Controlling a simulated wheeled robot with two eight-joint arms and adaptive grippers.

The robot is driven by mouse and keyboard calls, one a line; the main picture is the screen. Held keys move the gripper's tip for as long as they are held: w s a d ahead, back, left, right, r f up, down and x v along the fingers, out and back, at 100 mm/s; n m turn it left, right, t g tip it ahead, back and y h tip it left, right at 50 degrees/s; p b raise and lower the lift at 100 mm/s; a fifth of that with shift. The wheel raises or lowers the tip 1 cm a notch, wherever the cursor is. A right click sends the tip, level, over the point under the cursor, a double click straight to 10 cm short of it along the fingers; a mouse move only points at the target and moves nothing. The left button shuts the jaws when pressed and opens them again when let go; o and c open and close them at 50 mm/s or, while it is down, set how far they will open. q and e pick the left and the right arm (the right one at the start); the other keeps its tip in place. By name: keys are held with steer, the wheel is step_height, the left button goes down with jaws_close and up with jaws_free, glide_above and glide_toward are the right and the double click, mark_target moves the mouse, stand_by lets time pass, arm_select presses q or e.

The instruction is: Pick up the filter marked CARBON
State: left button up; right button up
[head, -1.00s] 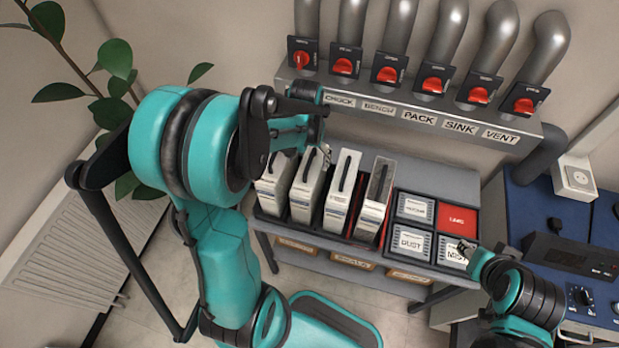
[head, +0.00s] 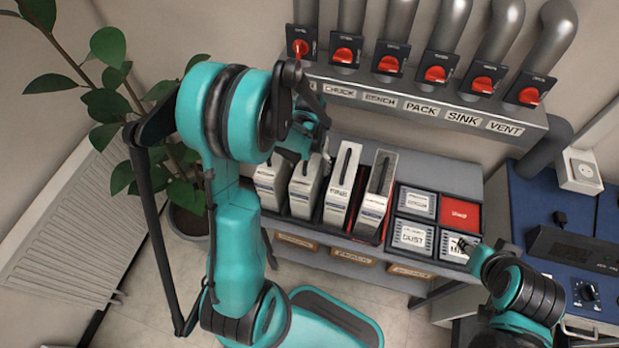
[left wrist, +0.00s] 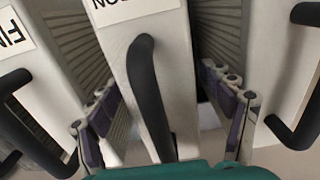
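Several pale upright filters with black handles stand in a row in a dark rack. In the left wrist view, one filter (left wrist: 160,50) is in the middle. Its upside-down label is cut off by the top edge and seems to end in "ON"; the full word is not visible. My left gripper (left wrist: 165,120) is open, with one finger on each side of this filter and its black handle (left wrist: 150,95). In the head view, my left gripper (head: 315,158) is over the left part of the row. My right gripper (head: 463,246) is low at the right, by the card tray; its fingers are unclear.
Neighbouring filters (left wrist: 45,90) stand close on both sides. To the right of the rack is a tray with labelled compartments, one holding a red card (head: 459,213). Behind is a pipe manifold with red valves (head: 436,74). A blue bench (head: 590,215) is at the right, a plant (head: 105,95) at the left.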

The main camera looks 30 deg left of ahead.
arm_select(q)
jaws_close()
